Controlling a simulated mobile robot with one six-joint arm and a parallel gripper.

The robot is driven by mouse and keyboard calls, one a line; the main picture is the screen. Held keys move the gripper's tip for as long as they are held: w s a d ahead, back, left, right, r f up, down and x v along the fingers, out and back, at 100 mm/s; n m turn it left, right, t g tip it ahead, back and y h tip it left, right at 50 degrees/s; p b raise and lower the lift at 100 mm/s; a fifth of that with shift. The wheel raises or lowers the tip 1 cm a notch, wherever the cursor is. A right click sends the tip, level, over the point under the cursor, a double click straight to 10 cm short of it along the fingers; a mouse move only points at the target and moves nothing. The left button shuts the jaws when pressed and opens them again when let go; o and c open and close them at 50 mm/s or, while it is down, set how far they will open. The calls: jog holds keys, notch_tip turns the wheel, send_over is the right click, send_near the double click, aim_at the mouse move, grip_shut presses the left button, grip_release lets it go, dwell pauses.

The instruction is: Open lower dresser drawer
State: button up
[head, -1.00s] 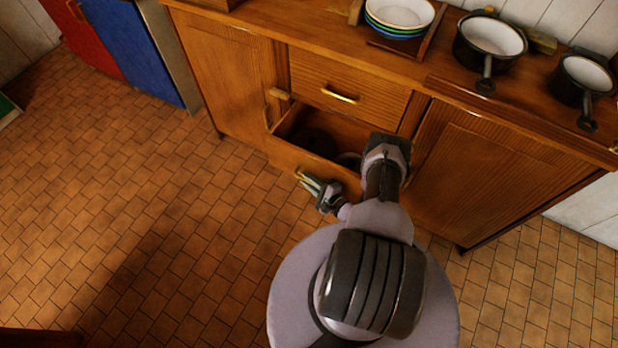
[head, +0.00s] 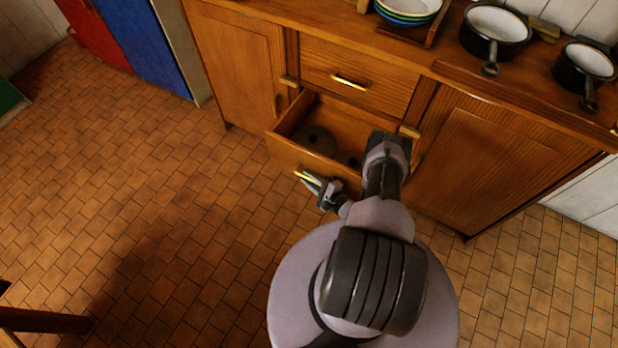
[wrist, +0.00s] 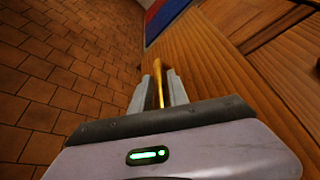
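The lower dresser drawer (head: 287,154) is pulled well out below the shut upper drawer (head: 325,66). Round dark objects (head: 318,139) lie inside it. Its brass handle (head: 302,175) shows at the left of my gripper (head: 313,183), at the drawer's front. In the wrist view the handle (wrist: 158,82) runs between the two fingers of my gripper (wrist: 160,88), which are closed around it. My arm hides the right part of the drawer front.
The dresser top (head: 450,62) holds a stack of bowls (head: 408,10) and two dark pans (head: 495,32). A right cupboard door (head: 500,155) is shut. Tiled floor (head: 150,180) is free at the left. A dark wooden leg (head: 45,321) stands at the lower left.

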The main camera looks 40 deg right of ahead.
jog(key=p+v, duration=0.5)
jog(key=v, duration=1.2)
jog(key=shift+s, duration=0.25)
jog(key=shift+r, duration=0.1)
